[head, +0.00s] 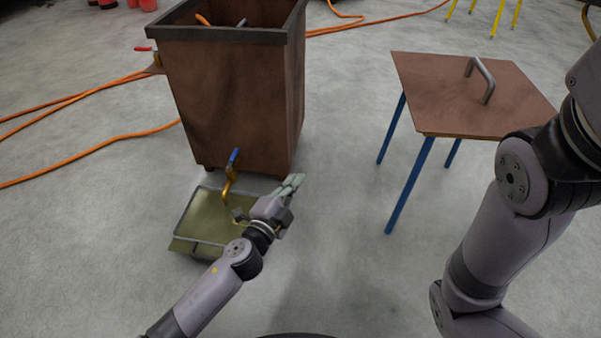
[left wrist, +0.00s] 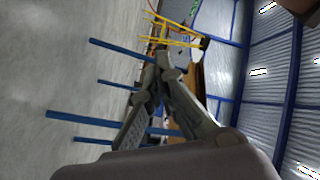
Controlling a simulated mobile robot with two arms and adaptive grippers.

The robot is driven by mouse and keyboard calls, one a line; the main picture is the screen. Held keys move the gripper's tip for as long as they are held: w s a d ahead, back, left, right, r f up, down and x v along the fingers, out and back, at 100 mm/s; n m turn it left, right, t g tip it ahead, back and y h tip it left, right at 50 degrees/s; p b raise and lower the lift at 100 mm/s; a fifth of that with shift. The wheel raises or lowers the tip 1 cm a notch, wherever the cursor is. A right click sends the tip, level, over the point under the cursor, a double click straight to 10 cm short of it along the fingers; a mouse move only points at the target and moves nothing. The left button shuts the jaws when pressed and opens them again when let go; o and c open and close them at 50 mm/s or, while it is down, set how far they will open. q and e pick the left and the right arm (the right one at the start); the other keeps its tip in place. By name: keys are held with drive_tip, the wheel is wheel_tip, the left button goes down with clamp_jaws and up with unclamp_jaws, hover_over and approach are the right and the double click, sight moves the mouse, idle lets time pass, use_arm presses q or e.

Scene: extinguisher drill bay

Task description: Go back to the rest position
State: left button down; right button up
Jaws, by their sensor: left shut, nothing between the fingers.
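My left gripper (head: 291,185) is in front of the brown tank (head: 238,110), near its lower right corner and above the floor. Its fingers are together and hold nothing. In the left wrist view the closed fingers (left wrist: 160,75) show against the blue-legged stand. My right arm comes in at the right edge of the head view, and its gripper is out of the picture. The tank has an open top and a brass tap with a blue lever (head: 234,158) low on its front. A shallow tray (head: 210,213) with a greenish inside lies under the tap, partly behind my left arm.
A brown panel with a metal handle (head: 485,82) lies on a stand with blue legs (head: 411,185) at the right. Orange hoses (head: 90,150) run over the floor at the left and behind. Yellow legs (head: 497,18) stand far back. Floor between tank and stand is clear.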

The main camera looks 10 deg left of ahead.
use_arm(q)
drive_tip(key=shift+s+d+r+h+p, duration=0.2)
drive_tip(key=shift+d+r+h, duration=0.1)
drive_tip(key=shift+r, duration=0.2)
drive_tip(key=shift+s+d+r+h+p, duration=0.15)
drive_tip(key=shift+s+d+r, duration=0.15)
drive_tip(key=shift+r, duration=0.2)
drive_tip(key=shift+s+d+r+h+p, duration=0.15)
drive_tip(key=shift+d+r+h, duration=0.15)
drive_tip(key=shift+r, duration=0.2)
